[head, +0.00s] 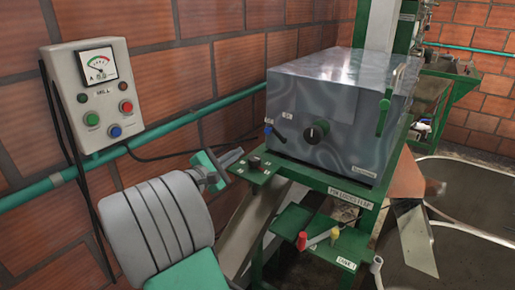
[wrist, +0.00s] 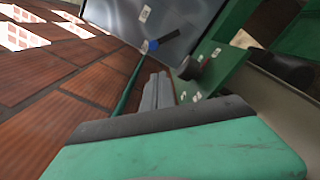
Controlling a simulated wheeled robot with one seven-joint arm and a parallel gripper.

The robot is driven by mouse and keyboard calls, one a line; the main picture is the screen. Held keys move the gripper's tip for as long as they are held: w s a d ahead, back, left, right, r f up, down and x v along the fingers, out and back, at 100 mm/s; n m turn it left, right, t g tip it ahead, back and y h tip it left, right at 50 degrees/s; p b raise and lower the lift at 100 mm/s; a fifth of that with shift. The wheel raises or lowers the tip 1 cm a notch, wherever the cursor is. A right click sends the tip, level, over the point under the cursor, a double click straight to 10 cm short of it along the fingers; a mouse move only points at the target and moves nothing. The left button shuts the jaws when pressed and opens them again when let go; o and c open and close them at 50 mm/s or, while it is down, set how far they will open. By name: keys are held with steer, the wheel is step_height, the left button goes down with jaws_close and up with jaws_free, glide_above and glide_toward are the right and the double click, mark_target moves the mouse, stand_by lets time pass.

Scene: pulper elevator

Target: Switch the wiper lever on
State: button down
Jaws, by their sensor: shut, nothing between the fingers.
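A small black lever with a blue hub (head: 278,135) sits on the left part of the front face of a grey metal box (head: 345,85). Its label is too small to read, so I cannot tell for sure that it is the wiper lever. In the wrist view, the same lever (wrist: 166,41) shows above the fingertips, its black arm slanting up to the right from the blue hub. My gripper (head: 236,156) is shut and empty, left of the box and a little below the lever. Its grey fingers also show in the wrist view (wrist: 157,88), apart from the lever.
A black knob (head: 316,131) is right of the lever. A green handle (head: 384,112) is on the box's right side. Red and yellow handles (head: 302,240) stand on a lower green shelf. A control box (head: 97,95) and green pipe (head: 160,140) are on the brick wall.

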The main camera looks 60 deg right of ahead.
steer(key=shift+s+r, duration=0.25)
steer(key=shift+r, duration=0.1)
steer(key=shift+d, duration=0.1)
steer(key=shift+d, duration=0.2)
steer(key=p, duration=0.3)
glide_toward(277, 135)
steer(key=w+d, duration=0.2)
steer(key=d, duration=0.1)
steer(key=w+d, duration=0.1)
steer(key=d, duration=0.1)
steer(key=shift+d, duration=0.15)
steer(key=shift+s+b, duration=0.15)
steer(key=shift+b, duration=0.2)
